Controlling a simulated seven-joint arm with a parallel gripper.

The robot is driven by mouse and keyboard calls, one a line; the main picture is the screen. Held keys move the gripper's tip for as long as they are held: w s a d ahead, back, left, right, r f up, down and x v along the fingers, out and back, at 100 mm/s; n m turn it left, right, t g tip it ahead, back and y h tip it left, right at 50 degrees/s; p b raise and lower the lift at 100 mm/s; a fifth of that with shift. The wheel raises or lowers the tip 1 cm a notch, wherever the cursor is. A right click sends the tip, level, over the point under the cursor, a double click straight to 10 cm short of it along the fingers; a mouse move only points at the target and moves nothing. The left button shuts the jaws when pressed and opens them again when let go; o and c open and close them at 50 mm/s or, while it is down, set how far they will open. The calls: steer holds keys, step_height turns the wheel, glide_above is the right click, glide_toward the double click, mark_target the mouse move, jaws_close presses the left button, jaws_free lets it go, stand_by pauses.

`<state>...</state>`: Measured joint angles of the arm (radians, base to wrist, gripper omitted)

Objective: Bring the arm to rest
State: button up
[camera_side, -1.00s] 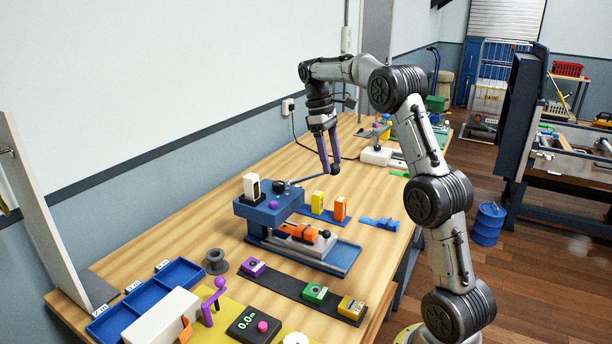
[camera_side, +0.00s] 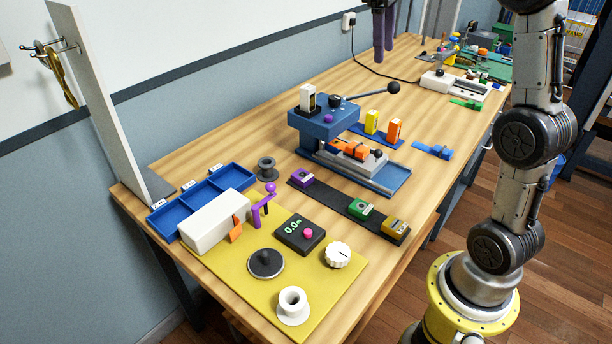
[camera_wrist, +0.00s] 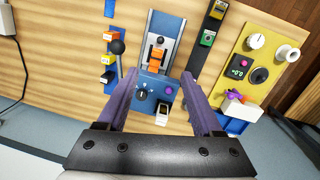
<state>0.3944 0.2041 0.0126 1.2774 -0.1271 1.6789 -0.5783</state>
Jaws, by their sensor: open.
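My gripper (camera_side: 384,55) hangs at the top edge of the side view with its purple fingers pointing down. It is above the bench and the blue press (camera_side: 322,122), clear of the lever's black knob (camera_side: 393,87). Most of my wrist is cut off by the frame. In the wrist view my gripper (camera_wrist: 158,76) has its two purple fingers spread wide with nothing held between them. The blue press (camera_wrist: 152,92) shows beyond the gap, and the black knob (camera_wrist: 117,47) lies to the left of the fingers.
On the wooden bench (camera_side: 235,150) stand a yellow panel (camera_side: 320,292) with dials, a blue tray (camera_side: 165,222), a grey spool (camera_side: 267,168) and a dark strip with several coloured blocks (camera_side: 333,200). An upright board (camera_side: 105,110) stands at the left end.

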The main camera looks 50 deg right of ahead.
steer(key=s+a+n+t, duration=0.1)
steer(key=s+a+t, duration=0.3)
steer(key=s+a, duration=0.75)
steer(key=s+a+f+m+t, duration=0.1)
steer(key=s+a+f, duration=0.2)
steer(key=f, duration=0.2)
steer(key=s+a+f+m+t+y, duration=0.1)
steer(key=s+a+f+m, duration=0.1)
steer(key=f, duration=0.4)
steer(key=shift+s+a+f+t, duration=0.3)
steer(key=shift+s+a, duration=0.15)
steer(key=shift+s, duration=0.35)
